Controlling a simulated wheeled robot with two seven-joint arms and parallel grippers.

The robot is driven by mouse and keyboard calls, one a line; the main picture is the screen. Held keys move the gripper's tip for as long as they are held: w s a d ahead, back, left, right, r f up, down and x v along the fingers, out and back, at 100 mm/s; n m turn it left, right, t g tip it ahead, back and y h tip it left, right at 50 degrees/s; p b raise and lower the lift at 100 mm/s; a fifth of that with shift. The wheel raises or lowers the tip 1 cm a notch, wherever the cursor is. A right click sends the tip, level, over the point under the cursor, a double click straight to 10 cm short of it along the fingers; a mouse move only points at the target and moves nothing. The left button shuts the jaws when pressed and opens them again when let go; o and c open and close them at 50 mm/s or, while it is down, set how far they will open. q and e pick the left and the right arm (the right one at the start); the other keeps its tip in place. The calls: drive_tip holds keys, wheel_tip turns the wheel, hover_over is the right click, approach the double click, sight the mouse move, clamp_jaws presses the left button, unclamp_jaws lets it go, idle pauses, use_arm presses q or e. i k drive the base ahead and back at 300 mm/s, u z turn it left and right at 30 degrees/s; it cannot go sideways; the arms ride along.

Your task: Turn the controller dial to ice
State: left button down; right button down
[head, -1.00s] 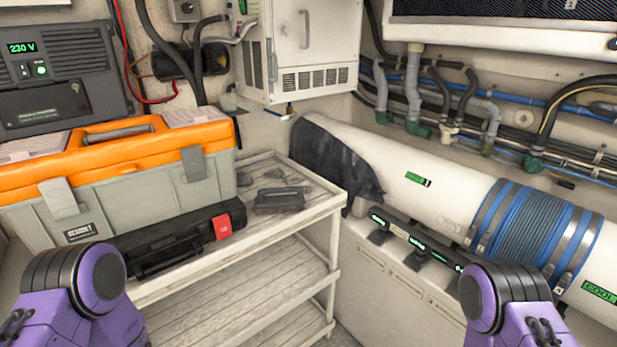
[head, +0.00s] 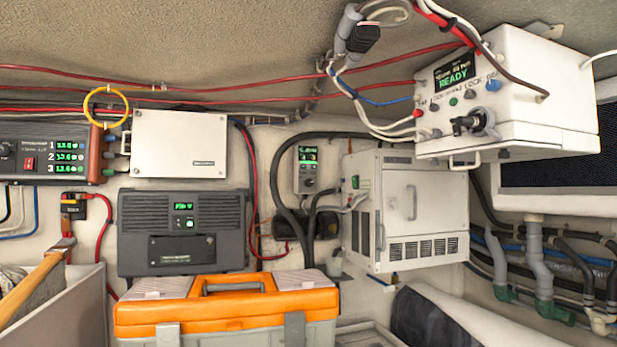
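A small grey controller (head: 307,169) is fixed to the back wall, left of a white cabinet (head: 405,210). It has a small green-lit display (head: 308,154) and a round dial (head: 309,183) below it. The display text and the dial's setting are too small to read. A larger white box (head: 505,95) at upper right shows READY on a green display and carries a black knob (head: 474,123), small buttons and labels. Neither of my grippers is in the head view.
An orange-lidded toolbox (head: 225,308) stands low in the centre. A dark grey power unit (head: 182,232) and a white panel (head: 179,145) are on the wall behind it. Black hoses (head: 285,205) curve beside the controller. Red cables cross the ceiling. A wooden handle (head: 35,284) is at lower left.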

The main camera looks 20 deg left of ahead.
sight(309, 183)
drive_tip(key=z, duration=0.7)
drive_tip(key=i, duration=0.45)
drive_tip(key=u, duration=0.95)
